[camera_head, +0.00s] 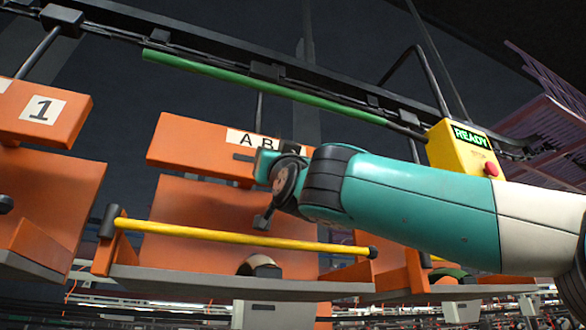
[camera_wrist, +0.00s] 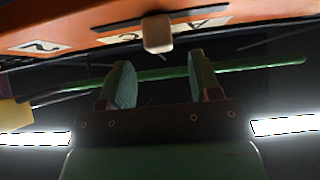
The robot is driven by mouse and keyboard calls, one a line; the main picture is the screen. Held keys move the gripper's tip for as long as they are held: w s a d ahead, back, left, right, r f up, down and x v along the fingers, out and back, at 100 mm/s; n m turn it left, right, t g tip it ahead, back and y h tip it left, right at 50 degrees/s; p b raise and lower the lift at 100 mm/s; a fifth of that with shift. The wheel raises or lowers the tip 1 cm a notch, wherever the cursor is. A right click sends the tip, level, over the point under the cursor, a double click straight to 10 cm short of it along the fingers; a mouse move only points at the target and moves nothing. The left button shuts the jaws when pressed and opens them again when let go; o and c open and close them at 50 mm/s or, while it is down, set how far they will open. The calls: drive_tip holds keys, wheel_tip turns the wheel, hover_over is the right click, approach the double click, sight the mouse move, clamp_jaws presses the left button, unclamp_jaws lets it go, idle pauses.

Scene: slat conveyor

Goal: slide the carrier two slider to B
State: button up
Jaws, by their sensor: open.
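Carrier two is orange; its header board shows in the head view (camera_head: 190,143) and fills the top of the wrist view (camera_wrist: 80,35), upside down with a "2" label. The slider is a pale block-shaped knob (camera_wrist: 157,33) on a dark slot between the visible letters C and A. The knob covers where B would be, so its exact stop is hard to tell. My gripper (camera_wrist: 160,60) is open, its two green fingers pointing at the board with the knob just beyond and between their tips.
Carrier one (camera_head: 40,112) hangs at the left. A yellow bar (camera_head: 230,237) crosses in front of carrier two. A yellow control box (camera_head: 458,150) with a READY display and red button stands right, close above my arm. A green rail (camera_head: 260,88) runs overhead.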

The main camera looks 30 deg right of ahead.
drive_tip(key=s+b, duration=0.4)
drive_tip(key=s, duration=0.7)
drive_tip(key=shift+a, duration=0.4)
drive_tip(key=shift+r, duration=0.1)
drive_tip(key=w+a+f+n+g+y+b, duration=0.1)
drive_tip(key=w+a+f+n+g+y, duration=0.2)
drive_tip(key=f, duration=0.5)
drive_tip(key=w+a+f+n+g+y, duration=0.3)
drive_tip(key=a+f+y, duration=0.1)
drive_tip(key=f, duration=0.4)
drive_tip(key=w+a+f+n+g+y+b, duration=0.1)
drive_tip(key=w+a+f+n+g+y, duration=0.2)
drive_tip(key=f, duration=0.4)
wheel_tip(320, 180, down, 20)
drive_tip(key=g+h, duration=0.1)
drive_tip(key=g, duration=0.6)
drive_tip(key=s+d+f+g, duration=0.2)
drive_tip(key=s+f+g, duration=0.1)
drive_tip(key=s+f, duration=0.3)
drive_tip(key=s+d+f+g+h+b, duration=0.1)
drive_tip(key=s+d+f+g, duration=0.1)
drive_tip(key=s+f+g, duration=0.2)
drive_tip(key=s+d+f+m+g+h, duration=0.1)
drive_tip(key=s+d+f+g, duration=0.1)
drive_tip(key=s+f, duration=0.8)
wheel_tip(320, 180, down, 6)
drive_tip(key=shift+d+f+g+b, duration=0.15)
drive_tip(key=shift+g+b, duration=0.25)
drive_tip(key=shift+g, duration=0.5)
